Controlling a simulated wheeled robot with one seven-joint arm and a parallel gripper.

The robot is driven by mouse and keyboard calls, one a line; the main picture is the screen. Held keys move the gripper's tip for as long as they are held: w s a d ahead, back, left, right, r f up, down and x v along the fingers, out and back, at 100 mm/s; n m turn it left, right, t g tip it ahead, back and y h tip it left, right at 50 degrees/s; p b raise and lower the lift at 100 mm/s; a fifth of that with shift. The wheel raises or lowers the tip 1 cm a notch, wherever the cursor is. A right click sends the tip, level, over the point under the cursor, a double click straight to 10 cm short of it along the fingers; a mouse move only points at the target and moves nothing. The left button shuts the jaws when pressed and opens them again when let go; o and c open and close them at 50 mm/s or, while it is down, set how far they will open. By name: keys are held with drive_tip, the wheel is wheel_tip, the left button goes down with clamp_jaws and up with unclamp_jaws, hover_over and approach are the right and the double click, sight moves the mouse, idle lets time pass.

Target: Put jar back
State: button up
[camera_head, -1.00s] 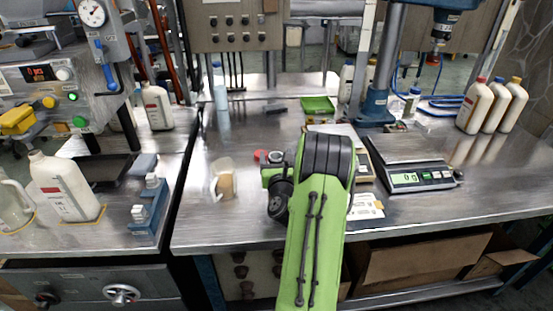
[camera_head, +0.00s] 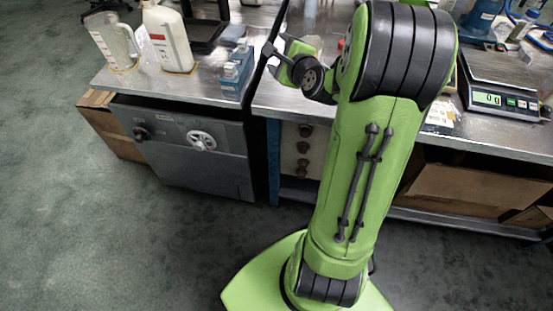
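A clear jar with a handle (camera_head: 114,46) stands upright on the left metal bench, on an orange-outlined spot. My gripper (camera_head: 272,47) is near the top middle, over the gap between the benches, well to the right of this jar. Its dark fingers are small and seen at an angle. I cannot tell whether they are open or shut, and no held object shows clearly. The handled jar with brownish contents seen earlier on the middle bench is not visible now.
A white bottle (camera_head: 167,38) stands right of the clear jar, and a blue holder (camera_head: 237,69) sits near the left bench's right edge. A scale (camera_head: 499,92) is on the right bench. The floor at left is clear.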

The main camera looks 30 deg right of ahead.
drive_tip(key=s+a+r+n+g+y, duration=0.1)
drive_tip(key=s+a+n+g+y, duration=0.15)
drive_tip(key=s+a+n, duration=0.5)
drive_tip(key=s+a+r+n+g+y, duration=0.1)
drive_tip(key=s+a+n+g, duration=0.3)
drive_tip(key=a+n, duration=0.65)
drive_tip(key=s+a+f+n+g, duration=0.1)
drive_tip(key=s+n, duration=0.7)
drive_tip(key=s, duration=0.8)
drive_tip(key=shift+a+g+h, duration=0.35)
drive_tip(key=shift+a+g, duration=0.4)
drive_tip(key=shift+a, duration=0.05)
wheel_tip(320, 180, up, 14)
drive_tip(key=p, duration=1.3)
drive_tip(key=shift+p, duration=0.4)
